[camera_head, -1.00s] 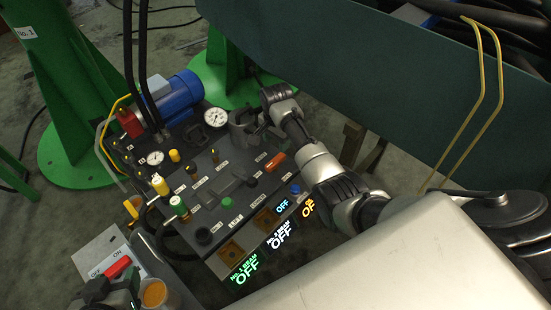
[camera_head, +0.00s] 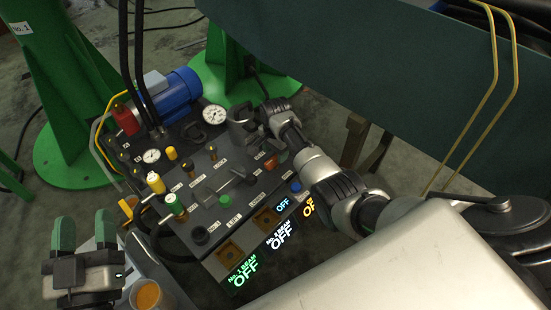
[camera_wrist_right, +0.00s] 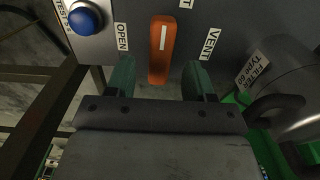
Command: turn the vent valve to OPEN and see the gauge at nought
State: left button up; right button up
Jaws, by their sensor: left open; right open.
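The vent valve has an orange handle (camera_wrist_right: 162,50) with a white stripe. In the right wrist view it points up and down the picture, between the labels OPEN (camera_wrist_right: 122,37) and VENT (camera_wrist_right: 211,44). The handle also shows in part in the head view (camera_head: 271,162). My right gripper (camera_wrist_right: 160,80) is open, its fingertips at either side of the handle's near end with gaps between. A large white gauge (camera_head: 214,114) and a smaller gauge (camera_head: 152,156) face up; their needles are too small to read. My left gripper (camera_head: 84,230) is open and empty at lower left.
A blue button (camera_wrist_right: 85,17) is left of the handle and a filter housing (camera_wrist_right: 285,80) is right of it. Several coloured knobs and levers crowd the panel. A cup of orange material (camera_head: 149,296) stands near my left gripper. A blue motor (camera_head: 178,95) is behind.

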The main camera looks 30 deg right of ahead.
notch_tip(320, 180, down, 2)
jog(key=shift+f+b, duration=0.1)
jog(key=shift+b, duration=0.35)
pick_arm(q)
jog(key=shift+s+d+r+t+h, duration=0.1)
jog(key=shift+s+r+t+h, duration=0.2)
jog(key=shift+r+t, duration=0.35)
jog(key=shift+s+a+r+t+h, duration=0.15)
jog(key=shift+s+r+t, duration=0.25)
jog(key=shift+r+t, duration=0.25)
jog(key=shift+s+d+r+t+h, duration=0.15)
jog(key=shift+s+r+t+h, duration=0.15)
jog(key=shift+r+t, duration=0.35)
pick_arm(e)
jog(key=shift+f, duration=0.2)
jog(key=c, duration=0.9)
